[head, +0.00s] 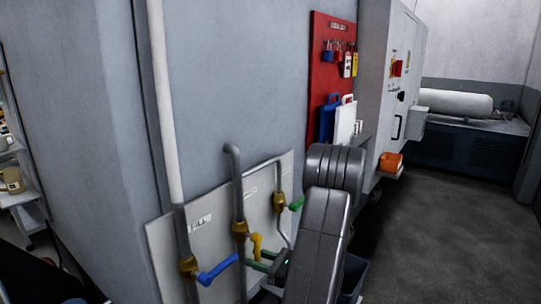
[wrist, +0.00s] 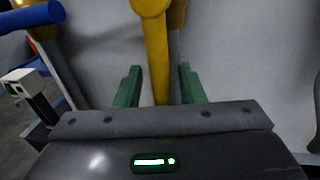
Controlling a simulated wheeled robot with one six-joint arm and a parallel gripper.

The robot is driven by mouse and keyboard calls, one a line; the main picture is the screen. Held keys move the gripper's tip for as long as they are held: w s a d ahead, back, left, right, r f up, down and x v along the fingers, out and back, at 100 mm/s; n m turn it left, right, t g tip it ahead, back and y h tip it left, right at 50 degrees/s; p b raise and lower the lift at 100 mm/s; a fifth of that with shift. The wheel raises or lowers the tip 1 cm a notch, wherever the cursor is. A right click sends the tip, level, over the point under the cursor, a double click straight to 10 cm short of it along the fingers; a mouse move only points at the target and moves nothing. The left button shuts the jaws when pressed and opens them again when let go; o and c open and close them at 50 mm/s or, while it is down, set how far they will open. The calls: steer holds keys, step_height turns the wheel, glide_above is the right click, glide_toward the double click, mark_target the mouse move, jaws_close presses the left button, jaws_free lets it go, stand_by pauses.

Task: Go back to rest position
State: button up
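My gripper (head: 257,260) is in front of the valve panel (head: 160,245), low in the head view. In the wrist view its two green fingers (wrist: 160,86) stand apart, open. The yellow valve lever (wrist: 157,60) shows between them, with a gap visible on the right finger's side. In the head view the yellow lever (head: 257,246) hangs down from its brass valve just above the fingers. I cannot tell how deep the lever reaches between them.
A blue lever (head: 218,270) sits left of my gripper, and a green lever (head: 296,205) above right. Upright pipes (head: 238,190) run close by. A red lockout board (head: 330,70) hangs on the wall behind. Open floor (head: 430,235) lies to the right.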

stand_by(0.5)
steer(key=b+v, duration=0.1)
steer(key=v, duration=1.3)
steer(key=p+x, duration=0.1)
steer(key=x, duration=1.3)
steer(key=shift+a, duration=0.25)
steer(key=shift+w+d+f+n+b, duration=0.1)
steer(key=shift+w+d+n+b, duration=0.2)
steer(key=shift+n+b, duration=0.2)
steer(key=shift+w+d, duration=0.1)
steer(key=shift+d, duration=0.05)
steer(key=shift+n, duration=0.3)
